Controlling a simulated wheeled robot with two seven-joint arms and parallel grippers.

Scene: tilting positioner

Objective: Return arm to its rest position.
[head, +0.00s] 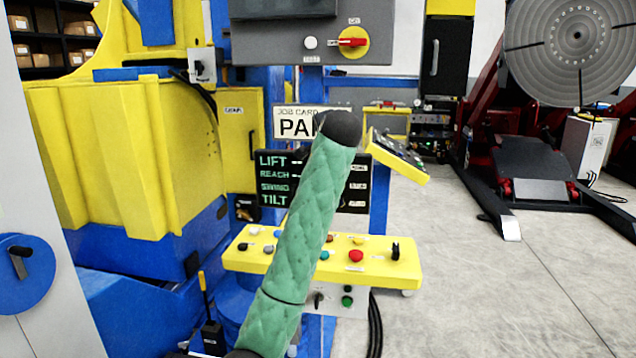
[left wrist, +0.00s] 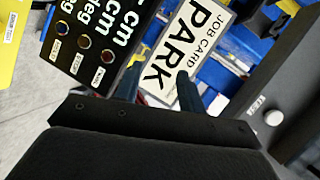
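My left arm, in a green padded sleeve, rises from the bottom middle of the head view to a dark wrist in front of the job card (head: 294,123). The card partly shows "PA" there; the left wrist view reads "JOB CARD PARK" (left wrist: 195,40). My left gripper (left wrist: 158,80) has its two dark fingers apart, with nothing seen between them; the card is beyond them. The wrist mostly hides the gripper in the head view. A black display (head: 272,180) lists LIFT, REACH, SWING and TILT; its values are mostly covered by my arm. My right gripper is not in view.
A yellow button console (head: 390,268) stands below the display. A grey box with a red switch (head: 352,42) hangs above the card. A yellow and blue machine (head: 110,150) fills the left. A round grey plate (head: 570,40) stands right; the floor between is clear.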

